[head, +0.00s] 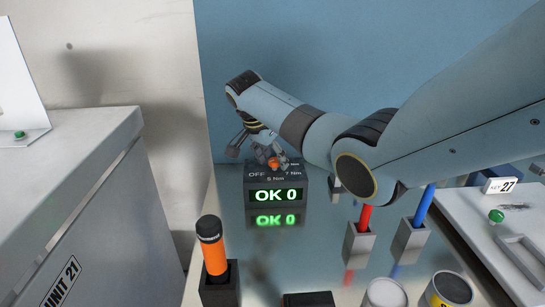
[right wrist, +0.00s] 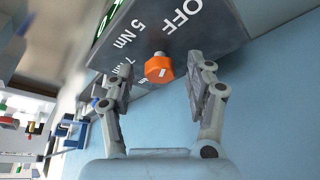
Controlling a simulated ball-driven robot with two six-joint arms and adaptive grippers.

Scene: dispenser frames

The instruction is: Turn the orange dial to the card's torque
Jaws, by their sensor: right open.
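The orange dial (head: 274,162) sits on a dark dispenser box (head: 318,188) whose green display reads OK 0. The labels OFF, 5 Nm and 7 Nm surround it. In the right wrist view the dial (right wrist: 159,67) carries a short white mark; I cannot tell which label it points to. My right gripper (head: 262,140) is at the dial. Its open fingers (right wrist: 161,72) stand on either side of the dial, with gaps visible. No card with a torque value is readable. My left gripper is not in view.
An orange-handled tool (head: 214,250) stands in a holder at the front left. Red (head: 365,218) and blue (head: 423,206) tools stand in holders at the right. A small sign (head: 500,186) reads 27. A grey cabinet (head: 75,190) marked UNIT 21 is at the left.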

